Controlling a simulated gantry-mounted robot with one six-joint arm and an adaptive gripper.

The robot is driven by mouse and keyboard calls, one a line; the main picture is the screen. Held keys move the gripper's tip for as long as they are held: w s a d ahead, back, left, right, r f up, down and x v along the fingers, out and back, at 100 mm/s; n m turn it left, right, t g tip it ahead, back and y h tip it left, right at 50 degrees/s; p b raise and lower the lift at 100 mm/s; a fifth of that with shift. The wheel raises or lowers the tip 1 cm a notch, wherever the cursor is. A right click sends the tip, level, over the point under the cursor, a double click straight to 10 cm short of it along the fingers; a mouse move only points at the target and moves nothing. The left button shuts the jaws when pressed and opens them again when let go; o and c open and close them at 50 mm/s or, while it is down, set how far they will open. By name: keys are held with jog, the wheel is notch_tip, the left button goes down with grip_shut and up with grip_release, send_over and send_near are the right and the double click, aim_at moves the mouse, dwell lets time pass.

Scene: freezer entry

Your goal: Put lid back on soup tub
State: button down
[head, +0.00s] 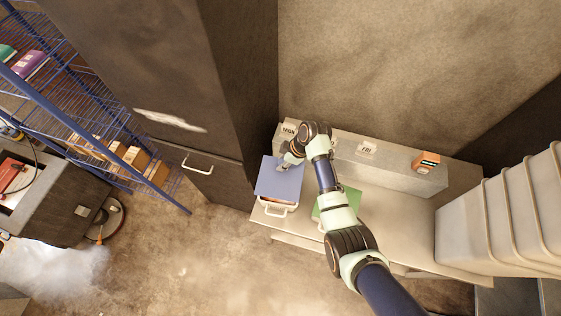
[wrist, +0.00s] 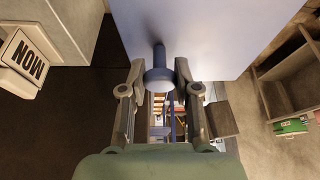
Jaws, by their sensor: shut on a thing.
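My gripper (head: 286,162) is shut on the knob (wrist: 159,80) of a flat blue lid (head: 280,181). The knob sits between the two fingertips in the wrist view, and the blue underside or face of the lid (wrist: 205,30) fills the top of that view. In the head view the lid covers most of a tub with a white handle (head: 281,211) at the left end of the bench. A thin reddish strip shows under the lid's front edge. I cannot tell whether the lid touches the tub's rim.
A green-topped container (head: 341,203) stands to the right on the bench (head: 385,235), partly behind my arm. A back ledge (head: 395,170) carries small signs and an orange box (head: 427,159). A dark cabinet (head: 210,170) stands close on the left.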

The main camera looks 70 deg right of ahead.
notch_tip(320, 180, down, 6)
jog(key=b, duration=0.4)
jog(key=shift+r, duration=0.1)
jog(key=shift+s+r, duration=0.1)
dwell(0.9)
jog(key=shift+f, duration=0.2)
dwell(1.1)
jog(key=shift+c, duration=1.4)
grip_release()
notch_tip(320, 180, up, 7)
jog(key=p, duration=0.6)
jog(key=shift+r, duration=0.1)
